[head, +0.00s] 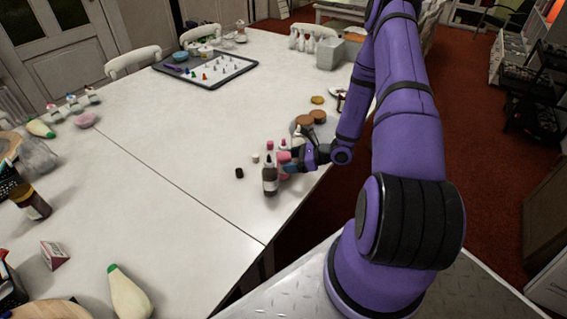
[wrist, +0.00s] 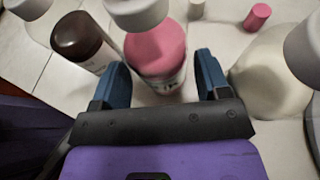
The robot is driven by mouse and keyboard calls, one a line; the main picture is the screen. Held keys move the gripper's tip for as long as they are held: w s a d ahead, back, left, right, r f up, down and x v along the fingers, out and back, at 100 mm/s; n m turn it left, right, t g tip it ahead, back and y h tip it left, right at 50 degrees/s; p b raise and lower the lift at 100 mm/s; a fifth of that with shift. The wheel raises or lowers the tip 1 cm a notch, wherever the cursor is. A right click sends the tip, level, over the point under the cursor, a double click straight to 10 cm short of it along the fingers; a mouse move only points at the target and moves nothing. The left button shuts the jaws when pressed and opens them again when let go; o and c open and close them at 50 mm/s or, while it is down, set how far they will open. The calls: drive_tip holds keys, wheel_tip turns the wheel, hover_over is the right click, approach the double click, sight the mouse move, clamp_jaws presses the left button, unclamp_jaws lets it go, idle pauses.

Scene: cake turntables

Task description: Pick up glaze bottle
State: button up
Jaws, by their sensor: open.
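Several squeeze bottles stand together on the white table; I cannot tell which one the task calls the glaze bottle. In the wrist view a bottle with pink contents (wrist: 157,48) and a grey top stands between and just ahead of my gripper's (wrist: 161,68) two blue fingers. The fingers are apart, with nothing gripped. A brown bottle (wrist: 82,42) is just left of the left finger, and a cream-white bottle (wrist: 272,75) is right of the right finger. In the head view my gripper (head: 288,162) is low among the bottles, behind the upright brown bottle (head: 270,179), which partly hides it.
A small pink cylinder (wrist: 257,17) and a small pale one (wrist: 196,9) lie beyond the bottles. A black cap (head: 239,173) sits to the left. Brown round pieces (head: 303,121) are behind. A tray (head: 207,69) with small pieces is far back. The table's middle is clear.

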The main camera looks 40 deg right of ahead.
sight(286, 154)
drive_tip(key=shift+x, duration=1)
drive_tip(key=c, duration=0.4)
drive_tip(key=shift+c, duration=0.2)
drive_tip(key=shift+r, duration=0.15)
drive_tip(key=shift+r, duration=0.55)
wheel_tip(286, 154, up, 2)
drive_tip(key=shift+r, duration=0.1)
drive_tip(key=s+d, duration=0.3)
drive_tip(key=s, duration=0.1)
drive_tip(key=s+d+r, duration=0.1)
drive_tip(key=s+d, duration=0.2)
drive_tip(key=s, duration=0.1)
drive_tip(key=s+d, duration=0.3)
drive_tip(key=s, duration=0.2)
drive_tip(key=shift+s+r, duration=0.1)
drive_tip(key=shift+r, duration=0.15)
drive_tip(key=shift+f, duration=0.1)
